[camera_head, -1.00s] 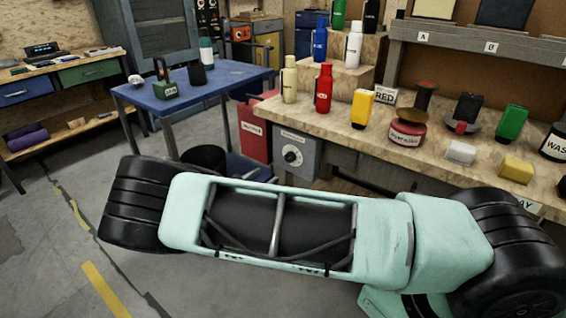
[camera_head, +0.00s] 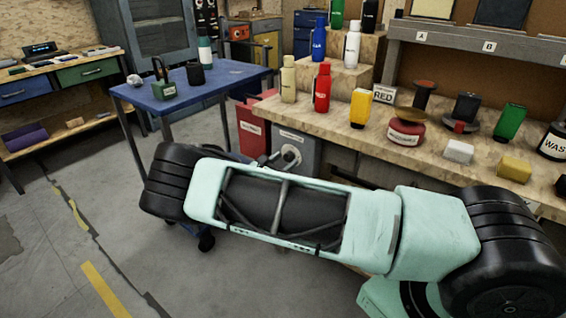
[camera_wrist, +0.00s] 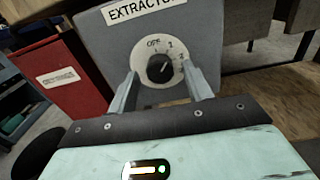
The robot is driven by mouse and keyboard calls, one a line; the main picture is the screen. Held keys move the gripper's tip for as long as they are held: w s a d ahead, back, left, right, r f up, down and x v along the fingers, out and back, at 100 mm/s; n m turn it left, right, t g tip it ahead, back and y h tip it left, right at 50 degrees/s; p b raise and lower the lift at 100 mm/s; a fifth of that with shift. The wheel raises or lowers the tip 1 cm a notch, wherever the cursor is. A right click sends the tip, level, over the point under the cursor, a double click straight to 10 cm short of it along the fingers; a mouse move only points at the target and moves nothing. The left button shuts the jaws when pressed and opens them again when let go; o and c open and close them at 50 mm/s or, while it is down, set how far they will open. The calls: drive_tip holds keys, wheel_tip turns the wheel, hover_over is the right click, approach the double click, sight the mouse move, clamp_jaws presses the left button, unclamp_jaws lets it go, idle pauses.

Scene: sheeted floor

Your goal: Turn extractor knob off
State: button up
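The extractor box (camera_wrist: 205,25) is grey with an "EXTRACTOR" label and a white dial marked OFF and numbers. Its round black knob (camera_wrist: 160,68) sits at the dial's centre, with a light pointer line slanting up and right, away from OFF; the exact mark is hard to tell. My gripper (camera_wrist: 160,69) is open, one finger on each side of the dial, with gaps to the knob. In the head view the box (camera_head: 310,152) stands under the bench front, the knob (camera_head: 291,156) partly visible, and my gripper's fingers (camera_head: 270,160) show just left of it.
A red bin (camera_head: 250,128) stands left of the box, also in the wrist view (camera_wrist: 55,75). The wooden bench (camera_head: 340,122) overhangs the box and carries bottles and small containers. A blue table (camera_head: 185,90) stands at left. Open floor lies at front left.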

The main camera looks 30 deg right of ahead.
drive_tip(key=c, duration=0.8)
drive_tip(key=n+p, duration=0.2)
drive_tip(key=n, duration=0.1)
drive_tip(key=shift+n, duration=0.3)
drive_tip(key=shift+n+p, duration=0.55)
drive_tip(key=shift+n, duration=1.75)
drive_tip(key=o, duration=1)
